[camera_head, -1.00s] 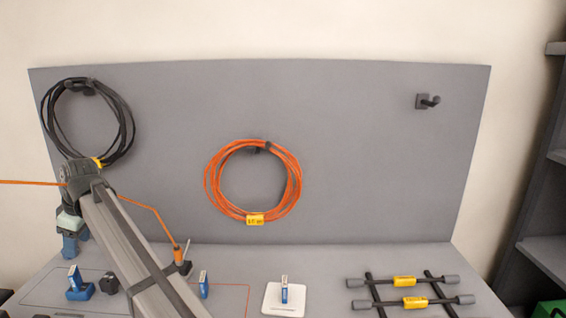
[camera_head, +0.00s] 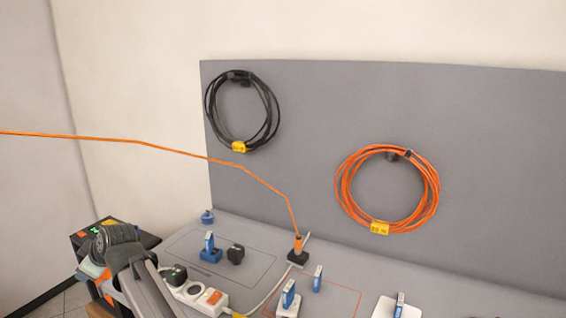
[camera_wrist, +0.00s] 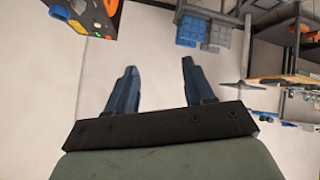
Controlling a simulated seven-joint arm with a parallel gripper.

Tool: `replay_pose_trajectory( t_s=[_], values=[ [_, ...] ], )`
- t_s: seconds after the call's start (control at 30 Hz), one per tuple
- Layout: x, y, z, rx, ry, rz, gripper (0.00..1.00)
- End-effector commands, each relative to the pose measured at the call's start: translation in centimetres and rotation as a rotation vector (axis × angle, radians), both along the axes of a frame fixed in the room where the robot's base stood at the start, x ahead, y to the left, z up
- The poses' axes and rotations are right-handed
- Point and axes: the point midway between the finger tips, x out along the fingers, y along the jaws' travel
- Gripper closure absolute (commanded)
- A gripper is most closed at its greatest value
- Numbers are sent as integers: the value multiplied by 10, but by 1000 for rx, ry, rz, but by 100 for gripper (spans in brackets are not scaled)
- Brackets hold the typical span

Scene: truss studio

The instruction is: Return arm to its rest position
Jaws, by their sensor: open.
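My gripper (camera_wrist: 158,76) shows in the wrist view with its two blue fingers apart and nothing between them. Pale floor lies behind the fingers. In the head view my arm reaches in from the bottom left, its end beside the left edge of the bench (camera_head: 330,270). The fingers cannot be made out there.
A black cabinet (camera_head: 82,243) stands close by my arm's end. A power strip (camera_head: 201,298) lies to its right. An orange cable (camera_head: 178,151) runs from the left to a black connector (camera_head: 297,257). Black (camera_head: 210,113) and orange (camera_head: 434,190) coils hang on the board.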

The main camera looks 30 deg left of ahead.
Motion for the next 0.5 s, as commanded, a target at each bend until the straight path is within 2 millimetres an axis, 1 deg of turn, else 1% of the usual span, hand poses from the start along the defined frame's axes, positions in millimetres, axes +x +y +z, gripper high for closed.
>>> replay_pose_trajectory(
  t_s=[0.03,0.1,0.17,0.2,0.33,0.4,0.47,0.5],
  values=[
    [0,1,-23,-6,-4,-9,47],
    [1,3,-51,-9,-14,-23,47],
    [1,4,-74,-12,-23,-34,47],
    [2,4,-90,-14,-29,-42,47],
    [2,3,-140,-19,-49,-63,47],
    [1,1,-167,-22,-61,-73,47],
    [1,-1,-190,-23,-72,-81,47],
    [1,-3,-205,-25,-79,-85,47]
  ],
)
